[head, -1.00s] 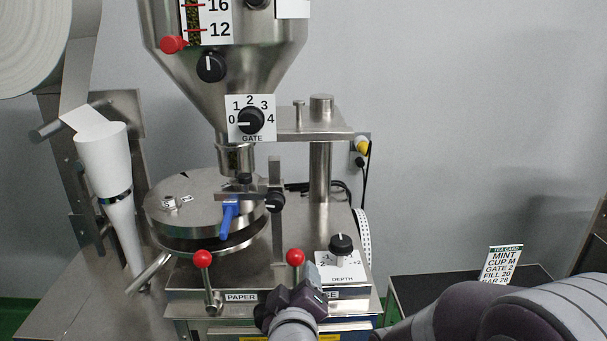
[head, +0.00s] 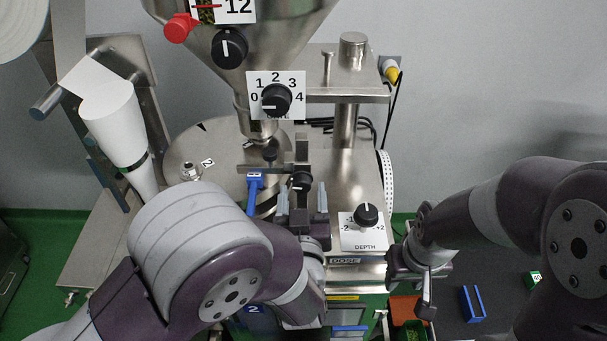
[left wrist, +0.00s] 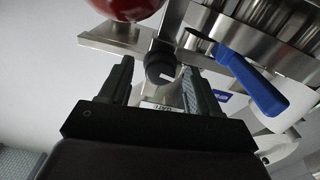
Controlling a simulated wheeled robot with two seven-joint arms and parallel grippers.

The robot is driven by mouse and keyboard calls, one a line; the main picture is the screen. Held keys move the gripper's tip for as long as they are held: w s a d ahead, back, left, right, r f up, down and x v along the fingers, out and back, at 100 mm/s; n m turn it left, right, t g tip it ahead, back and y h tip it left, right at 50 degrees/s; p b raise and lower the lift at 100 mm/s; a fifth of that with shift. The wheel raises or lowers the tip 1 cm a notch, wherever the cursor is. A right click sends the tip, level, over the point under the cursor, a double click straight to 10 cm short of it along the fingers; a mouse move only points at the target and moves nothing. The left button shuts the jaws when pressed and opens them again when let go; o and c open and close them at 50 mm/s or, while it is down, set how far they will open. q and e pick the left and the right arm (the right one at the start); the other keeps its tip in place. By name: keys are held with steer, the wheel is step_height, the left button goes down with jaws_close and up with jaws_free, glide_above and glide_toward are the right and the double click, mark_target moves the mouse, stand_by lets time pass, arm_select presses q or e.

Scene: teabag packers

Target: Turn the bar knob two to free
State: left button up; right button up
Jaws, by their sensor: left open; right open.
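The bar knob, a small black knob (head: 300,183) with a white mark, sits on a metal bracket above the round steel plate (head: 225,150). In the left wrist view the knob (left wrist: 159,66) shows between the two fingers. My left gripper (head: 301,203) is open, its fingers on either side of the knob in that view; I cannot tell whether they touch it. A blue lever (head: 254,190) hangs just left of the knob; it also shows in the left wrist view (left wrist: 252,85). My right gripper (head: 425,290) is open and empty at the lower right.
The gate knob (head: 276,98) points to 0 on the hopper above. The depth knob (head: 366,214) stands to the right of my left gripper. A white paper cone (head: 120,130) is at the left. A dark table (head: 470,270) with a blue holder (head: 473,304) is at lower right.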

mark_target(302, 193)
arm_select(q)
steer(key=w, duration=0.3)
steer(key=shift+a, duration=0.1)
steer(key=shift+p, duration=0.3)
steer(key=shift+s+r, duration=0.1)
steer(key=shift+s, duration=0.15)
steer(key=shift+w, duration=0.15)
steer(key=c, duration=1)
steer(key=f+n+b, duration=0.1)
steer(key=b, duration=0.2)
steer(key=shift+n, duration=0.3)
steer(key=shift+c, duration=0.3)
steer(key=shift+r, duration=0.3)
steer(key=o, duration=1)
steer(key=shift+c, duration=0.2)
steer(key=shift+o, duration=0.5)
steer(key=shift+r, duration=0.1)
arm_select(e)
steer(key=shift+f, duration=0.9)
